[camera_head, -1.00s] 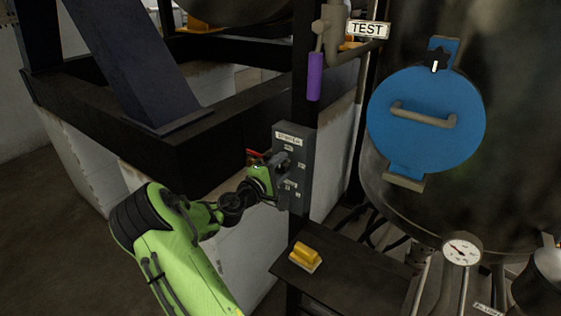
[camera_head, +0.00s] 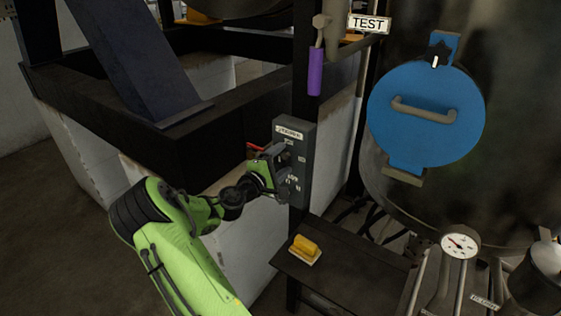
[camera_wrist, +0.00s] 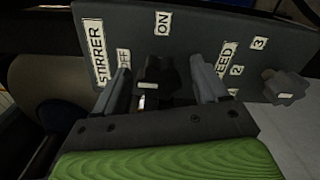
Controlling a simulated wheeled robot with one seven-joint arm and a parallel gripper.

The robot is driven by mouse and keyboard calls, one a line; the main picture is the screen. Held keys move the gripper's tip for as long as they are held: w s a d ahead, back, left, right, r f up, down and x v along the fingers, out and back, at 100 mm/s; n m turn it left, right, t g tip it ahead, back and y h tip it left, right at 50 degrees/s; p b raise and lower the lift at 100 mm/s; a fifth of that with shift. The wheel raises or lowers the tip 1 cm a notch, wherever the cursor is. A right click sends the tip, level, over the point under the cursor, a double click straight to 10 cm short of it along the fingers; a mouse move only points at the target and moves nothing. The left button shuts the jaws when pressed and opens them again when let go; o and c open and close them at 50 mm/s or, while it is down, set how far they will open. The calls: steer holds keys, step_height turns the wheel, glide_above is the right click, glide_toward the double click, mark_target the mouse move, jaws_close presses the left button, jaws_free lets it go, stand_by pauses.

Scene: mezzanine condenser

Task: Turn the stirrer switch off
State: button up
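The grey stirrer control panel (camera_head: 306,160) is fixed to a dark post in the head view. It fills the upper part of the wrist view (camera_wrist: 200,22), with STIRRER, OFF and ON labels. The black stirrer switch (camera_wrist: 160,72) is a knob with a white mark on its lower side; I cannot tell which label it points to. My gripper (camera_wrist: 164,84) is open, one finger on each side of the switch, with visible gaps. In the head view my gripper (camera_head: 284,168) is at the panel's left face and hides the switch.
A speed knob (camera_wrist: 286,87) is on the same panel, right of my fingers in the wrist view. A dark shelf (camera_head: 345,275) with a yellow object (camera_head: 305,248) lies below. A purple handle (camera_head: 315,72) hangs above; a tank with a blue hatch (camera_head: 425,135) stands right.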

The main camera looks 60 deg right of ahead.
steer(key=w+a, duration=0.2)
steer(key=a, duration=1.3)
steer(key=shift+w+a+b, duration=0.2)
steer(key=shift+a+b, duration=0.05)
steer(key=shift+b, duration=0.2)
